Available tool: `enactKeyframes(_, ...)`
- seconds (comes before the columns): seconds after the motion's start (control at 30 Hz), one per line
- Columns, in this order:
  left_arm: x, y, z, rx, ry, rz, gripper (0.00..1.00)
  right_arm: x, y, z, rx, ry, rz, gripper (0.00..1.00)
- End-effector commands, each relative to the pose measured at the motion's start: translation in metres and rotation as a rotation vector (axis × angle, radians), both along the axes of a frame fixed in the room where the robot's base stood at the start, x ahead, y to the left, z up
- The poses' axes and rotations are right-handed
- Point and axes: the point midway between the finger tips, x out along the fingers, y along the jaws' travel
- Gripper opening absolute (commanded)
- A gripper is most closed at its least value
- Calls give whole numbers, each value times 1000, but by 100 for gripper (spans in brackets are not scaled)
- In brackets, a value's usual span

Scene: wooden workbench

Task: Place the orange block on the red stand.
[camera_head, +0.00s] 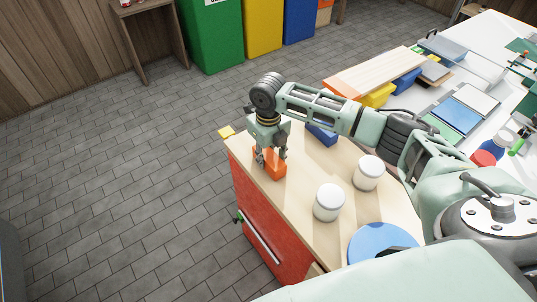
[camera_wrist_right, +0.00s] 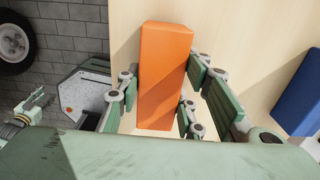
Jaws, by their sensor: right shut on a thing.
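The orange block (camera_head: 268,164) is at the far left part of a wooden top, and it also shows in the right wrist view (camera_wrist_right: 164,70). My right gripper (camera_head: 270,156) points down over the block, with its fingers (camera_wrist_right: 160,95) shut on the block's two sides. Whether the block touches the wood or hangs just above it, I cannot tell. The wooden top belongs to a cabinet with a red front (camera_head: 262,232). A small red round thing (camera_head: 483,158) is on the white table at the right; I cannot tell whether either red thing is the stand. My left gripper is not in view.
Two white jars (camera_head: 329,202) (camera_head: 368,173) and a blue round thing (camera_head: 378,243) stand on the wooden top. Bare wood (camera_head: 290,198) lies in front of the orange block.

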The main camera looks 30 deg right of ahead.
Motion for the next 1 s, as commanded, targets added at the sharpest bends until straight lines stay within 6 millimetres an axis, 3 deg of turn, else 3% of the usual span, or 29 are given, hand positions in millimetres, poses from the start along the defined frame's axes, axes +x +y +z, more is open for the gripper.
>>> enactKeyframes(0.2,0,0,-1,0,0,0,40,0,0,-3,0,0,1,4)
enactKeyframes(0.23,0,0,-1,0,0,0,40,0,0,-2,0,0,1,37)
enactKeyframes(0.4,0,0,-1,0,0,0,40,0,0,-2,0,0,1,52)
enactKeyframes(0.77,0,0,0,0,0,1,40,0,0,1,0,-1,1,53)
enactKeyframes(1.0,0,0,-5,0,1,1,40,2,1,36,1,-6,3,53)
